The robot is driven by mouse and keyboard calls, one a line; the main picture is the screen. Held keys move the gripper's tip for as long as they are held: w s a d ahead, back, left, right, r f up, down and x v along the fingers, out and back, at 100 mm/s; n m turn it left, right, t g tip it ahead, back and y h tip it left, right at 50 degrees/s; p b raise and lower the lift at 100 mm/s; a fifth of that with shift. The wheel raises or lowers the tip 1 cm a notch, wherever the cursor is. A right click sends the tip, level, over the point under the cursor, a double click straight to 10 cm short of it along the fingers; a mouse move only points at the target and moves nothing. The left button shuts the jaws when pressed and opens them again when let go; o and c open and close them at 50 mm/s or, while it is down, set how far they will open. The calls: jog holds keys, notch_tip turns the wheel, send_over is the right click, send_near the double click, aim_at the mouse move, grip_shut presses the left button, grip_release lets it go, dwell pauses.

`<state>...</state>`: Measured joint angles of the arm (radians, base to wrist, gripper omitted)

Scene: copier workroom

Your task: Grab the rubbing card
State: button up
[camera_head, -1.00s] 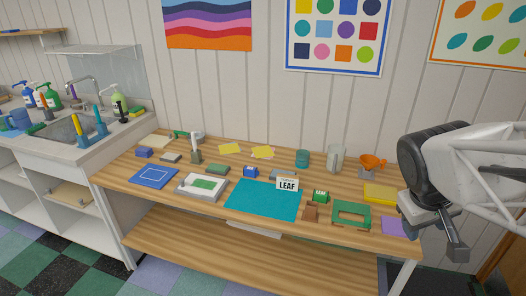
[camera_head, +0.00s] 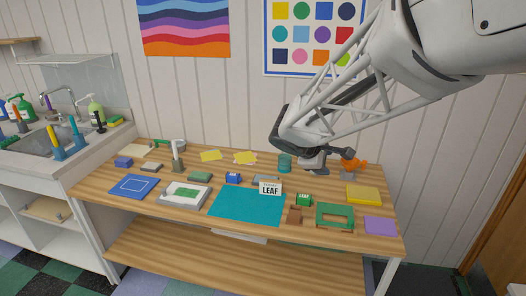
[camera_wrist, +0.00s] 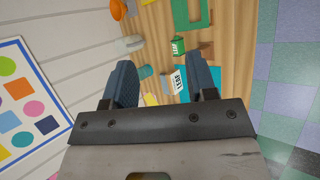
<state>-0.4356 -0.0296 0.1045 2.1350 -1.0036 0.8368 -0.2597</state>
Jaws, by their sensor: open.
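A small white card lettered LEAF (camera_head: 270,188) stands upright at the back edge of the teal mat (camera_head: 242,208). Its small upper print is unreadable, so I cannot tell for certain that it is the rubbing card. My gripper (camera_head: 328,167) hangs over the back right of the table, to the right of and behind that card. In the wrist view my gripper (camera_wrist: 162,62) is open, with nothing held between its fingers. The LEAF card (camera_wrist: 175,83) shows beyond them, nearer the right finger.
A teal cup (camera_head: 285,163) and orange item (camera_head: 353,163) stand near my gripper. A clear jar (camera_wrist: 128,44) shows in the wrist view.

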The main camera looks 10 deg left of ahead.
jog(key=w+a+f+n+t, duration=0.2)
jog(key=w+a+f+n, duration=0.15)
jog(key=a, duration=0.45)
jog(key=w+a+f+n+t, duration=0.1)
jog(key=w+a+f+n, duration=0.15)
jog(key=w+a, duration=0.4)
jog(key=n+t+y, duration=0.3)
jog(key=n+y, duration=0.7)
jog(key=n, duration=0.8)
send_near(163, 190)
jog(key=x, duration=0.2)
jog(key=shift+w+a+f, duration=0.2)
jog(key=shift+f, duration=0.05)
jog(key=shift+x, duration=1.3)
jog(key=shift+w+f, duration=0.1)
jog(key=shift+w, duration=0.05)
jog(key=shift+x, duration=2.45)
